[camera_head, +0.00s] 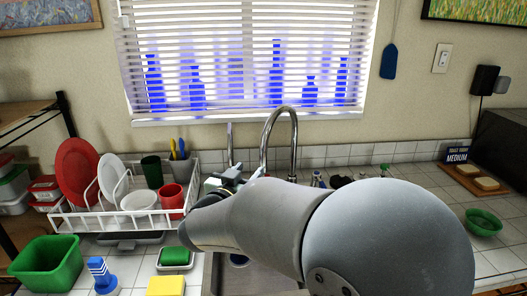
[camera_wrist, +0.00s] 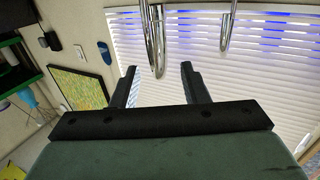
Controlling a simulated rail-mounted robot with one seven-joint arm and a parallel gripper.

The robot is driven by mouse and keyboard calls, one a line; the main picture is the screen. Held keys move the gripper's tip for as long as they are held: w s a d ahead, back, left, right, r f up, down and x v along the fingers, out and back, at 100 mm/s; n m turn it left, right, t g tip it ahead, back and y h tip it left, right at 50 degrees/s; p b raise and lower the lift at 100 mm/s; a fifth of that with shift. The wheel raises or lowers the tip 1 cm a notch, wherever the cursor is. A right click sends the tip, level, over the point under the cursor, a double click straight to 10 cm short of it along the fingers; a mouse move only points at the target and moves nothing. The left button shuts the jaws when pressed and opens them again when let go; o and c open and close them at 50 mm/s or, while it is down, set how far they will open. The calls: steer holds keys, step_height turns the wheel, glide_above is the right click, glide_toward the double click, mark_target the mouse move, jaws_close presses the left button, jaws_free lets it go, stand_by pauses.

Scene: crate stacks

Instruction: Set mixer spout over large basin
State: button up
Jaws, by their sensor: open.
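The mixer spout (camera_head: 279,112) is a tall chrome arch behind the sink. Its lower part is hidden behind my arm. The basin (camera_head: 262,284) shows only as a strip of grey metal below my arm. The rest is covered, so I cannot tell which basin is larger or which one the spout is over. My gripper (camera_head: 228,180) is at the back of the sink, left of the spout, partly hidden by my wrist. In the wrist view, my gripper (camera_wrist: 157,80) is open and empty. The spout's bend (camera_wrist: 157,66) appears between and beyond its fingers, seemingly untouched.
A thinner chrome pipe (camera_head: 229,143) stands left of the spout. A white dish rack (camera_head: 110,222) with plates and cups is on the left. A green bowl (camera_head: 484,222) is right.

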mark_target(262, 155)
steer(key=p+x, duration=0.1)
steer(key=x, duration=1)
steer(key=shift+p, duration=0.35)
jaws_close()
